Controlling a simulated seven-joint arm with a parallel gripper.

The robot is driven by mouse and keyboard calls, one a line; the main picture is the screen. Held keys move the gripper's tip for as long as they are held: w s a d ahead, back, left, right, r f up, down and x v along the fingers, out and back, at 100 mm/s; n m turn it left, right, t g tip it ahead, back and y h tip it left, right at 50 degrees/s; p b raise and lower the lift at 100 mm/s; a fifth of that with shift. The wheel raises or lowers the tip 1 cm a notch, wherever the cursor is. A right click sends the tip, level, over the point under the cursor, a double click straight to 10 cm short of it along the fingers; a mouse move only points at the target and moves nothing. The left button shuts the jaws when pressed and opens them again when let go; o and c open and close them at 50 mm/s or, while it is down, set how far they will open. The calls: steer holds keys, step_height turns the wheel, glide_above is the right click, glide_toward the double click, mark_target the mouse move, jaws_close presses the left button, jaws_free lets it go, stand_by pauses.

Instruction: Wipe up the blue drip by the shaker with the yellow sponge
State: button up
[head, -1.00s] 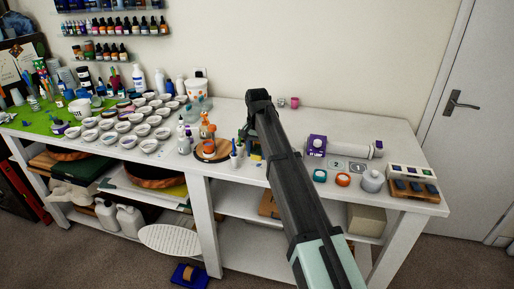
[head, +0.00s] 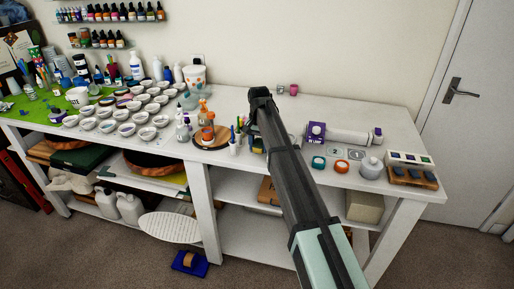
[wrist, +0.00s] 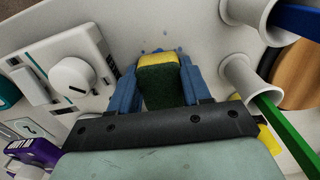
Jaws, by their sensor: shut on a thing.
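In the wrist view my gripper (wrist: 158,73) has its blue fingers shut on the yellow sponge (wrist: 157,60), which has a dark green scouring side. Small blue spots of the drip (wrist: 160,50) show on the white table just beyond the sponge's yellow edge. The sponge seems to cover part of the drip; contact with the table cannot be told. A white device with a round knob (wrist: 73,80), perhaps the shaker, stands left of the gripper.
White holders with a green stick (wrist: 238,75) and a blue stick (wrist: 248,15) stand close on the right. A wooden round board (head: 212,142) lies farther left on the table (head: 300,105). A purple-and-white item (head: 316,132) and teal jar (head: 319,162) are right of my arm.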

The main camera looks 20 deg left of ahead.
mark_target(256, 157)
steer(key=shift+s, duration=2.05)
step_height(256, 157, up, 2)
steer(key=shift+w+r, duration=0.1)
steer(key=shift+r, duration=3)
